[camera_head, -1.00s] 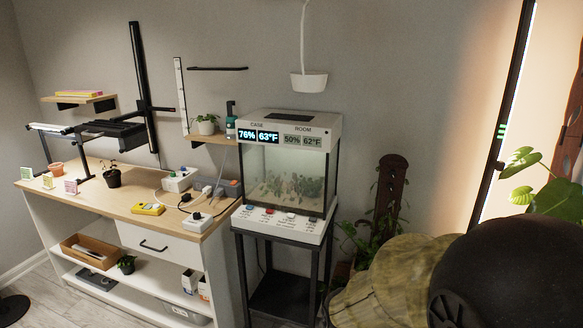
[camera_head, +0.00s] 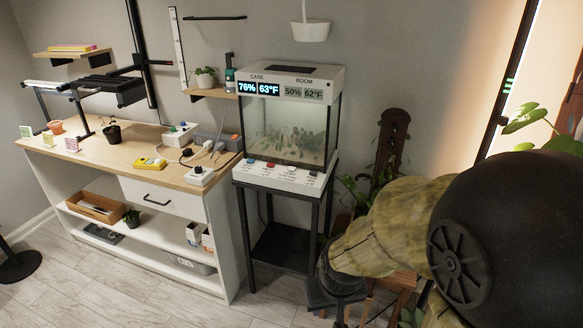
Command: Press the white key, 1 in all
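The glass case (camera_head: 290,125) stands on a dark stand, with a row of small keys on the white ledge along its front. A blue key (camera_head: 250,161) is at the left and a red key (camera_head: 270,165) beside it. The white key (camera_head: 291,168) is hard to make out against the white ledge, right of the red one. My arm comes in from the right, and its dark end with my gripper (camera_head: 345,312) is low at the bottom edge, well below and right of the keys. The fingers are too unclear to tell their opening.
A wooden-topped bench (camera_head: 130,150) with pots, a yellow meter (camera_head: 150,164) and power adapters stands left of the case. A plant with a dark trellis (camera_head: 390,140) is right of the case. Free floor (camera_head: 190,305) lies in front of the bench.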

